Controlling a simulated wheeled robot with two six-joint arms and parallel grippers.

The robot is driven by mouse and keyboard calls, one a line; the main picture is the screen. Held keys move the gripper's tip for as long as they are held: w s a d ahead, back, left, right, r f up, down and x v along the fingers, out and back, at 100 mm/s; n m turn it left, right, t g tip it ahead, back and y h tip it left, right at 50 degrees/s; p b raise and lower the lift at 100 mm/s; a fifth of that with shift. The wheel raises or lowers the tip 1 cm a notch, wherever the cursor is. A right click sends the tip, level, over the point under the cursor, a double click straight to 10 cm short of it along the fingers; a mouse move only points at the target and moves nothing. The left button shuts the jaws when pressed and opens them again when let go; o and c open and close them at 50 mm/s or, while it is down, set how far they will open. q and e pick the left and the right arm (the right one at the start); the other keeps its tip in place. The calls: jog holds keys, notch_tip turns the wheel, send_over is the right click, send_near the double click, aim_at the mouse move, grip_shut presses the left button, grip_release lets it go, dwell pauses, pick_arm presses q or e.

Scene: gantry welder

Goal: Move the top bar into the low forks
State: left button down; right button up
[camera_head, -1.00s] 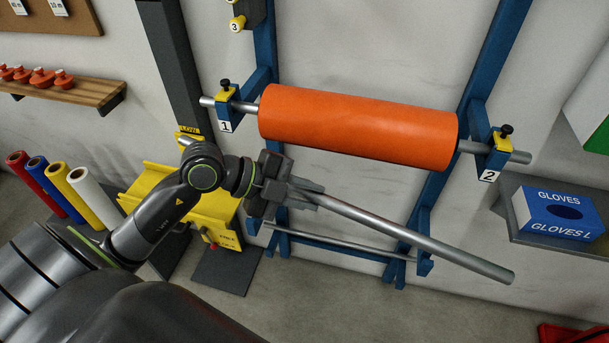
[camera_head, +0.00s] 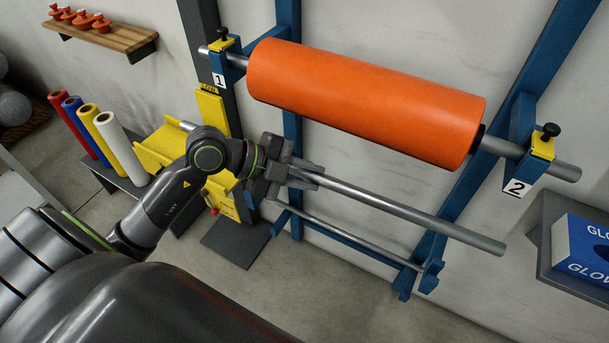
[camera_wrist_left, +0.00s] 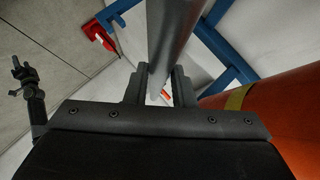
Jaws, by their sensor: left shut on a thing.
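My left gripper (camera_head: 308,172) is shut on the left end of a long grey metal bar (camera_head: 420,214). It holds the bar in the air below an orange roll (camera_head: 365,98). The bar slopes down to the right in the picture, its far end free. In the left wrist view the bar (camera_wrist_left: 172,35) runs forward from between the fingers. The low forks are blue brackets, the right one (camera_head: 431,277) clear and the left one (camera_head: 283,217) partly hidden by my gripper. A thin grey rod (camera_head: 345,236) runs between them. My right gripper does not show in the head view.
The orange roll's bar rests in upper forks labelled 1 (camera_head: 219,81) and 2 (camera_head: 516,187). A yellow stand (camera_head: 160,150) and several coloured rolls are left. A blue gloves box (camera_head: 590,245) sits at right. A dark jointed part at the wrist view's left edge is unclear.

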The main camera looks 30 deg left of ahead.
pick_arm(q)
jog(key=w+d+f+b, duration=0.1)
jog(key=w+f+b, duration=0.3)
jog(key=f, duration=0.5)
jog(key=w+d+f+b, duration=0.2)
jog(key=f+b, duration=0.4)
jog(key=f, duration=0.3)
jog(key=shift+w, duration=0.9)
notch_tip(320, 180, down, 6)
jog(key=shift+r+b, duration=0.2)
jog(key=shift+b, duration=0.8)
jog(key=shift+s+a+r, duration=0.1)
